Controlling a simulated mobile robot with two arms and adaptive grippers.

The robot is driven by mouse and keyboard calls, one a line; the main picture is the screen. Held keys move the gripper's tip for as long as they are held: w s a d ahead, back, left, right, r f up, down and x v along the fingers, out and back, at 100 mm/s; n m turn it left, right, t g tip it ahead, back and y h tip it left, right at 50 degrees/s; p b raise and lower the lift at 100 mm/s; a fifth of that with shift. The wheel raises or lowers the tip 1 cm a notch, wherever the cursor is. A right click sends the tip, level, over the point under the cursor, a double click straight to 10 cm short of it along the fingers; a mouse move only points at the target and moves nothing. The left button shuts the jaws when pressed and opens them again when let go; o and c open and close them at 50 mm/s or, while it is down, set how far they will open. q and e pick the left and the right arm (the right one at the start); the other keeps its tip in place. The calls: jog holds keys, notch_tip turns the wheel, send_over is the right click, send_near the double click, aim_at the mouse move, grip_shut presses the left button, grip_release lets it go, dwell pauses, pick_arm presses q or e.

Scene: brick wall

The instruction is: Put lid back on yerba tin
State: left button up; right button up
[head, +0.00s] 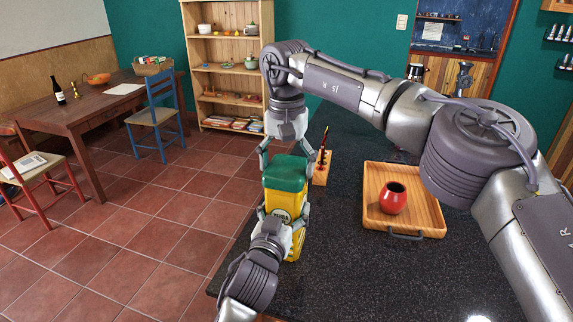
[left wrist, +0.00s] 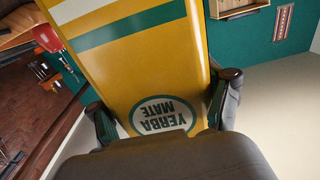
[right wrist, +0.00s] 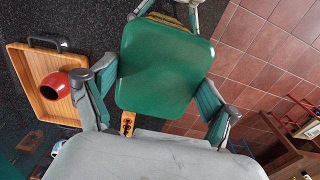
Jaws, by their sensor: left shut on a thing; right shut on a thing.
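The yellow yerba tin (head: 271,206) stands upright near the left edge of the dark counter. The green lid (head: 286,172) is at the top of the tin, and I cannot tell whether it is fully seated. My left gripper (head: 284,220) is shut around the lower body of the tin. In the left wrist view the tin's yellow side (left wrist: 140,70) with its label fills the space between the fingers. My right gripper (head: 287,157) comes from above and is shut on the lid. In the right wrist view the lid's flat top (right wrist: 160,65) lies between the fingers.
A wooden tray (head: 431,213) with a red mate cup (head: 393,198) sits on the counter (head: 350,270) to the right. A small wooden stand (head: 321,172) is close behind the tin. The counter's front middle is clear.

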jog(key=shift+f, duration=0.65)
jog(key=o, duration=0.9)
notch_tip(320, 180, up, 12)
pick_arm(q)
jog(key=o, duration=1.6)
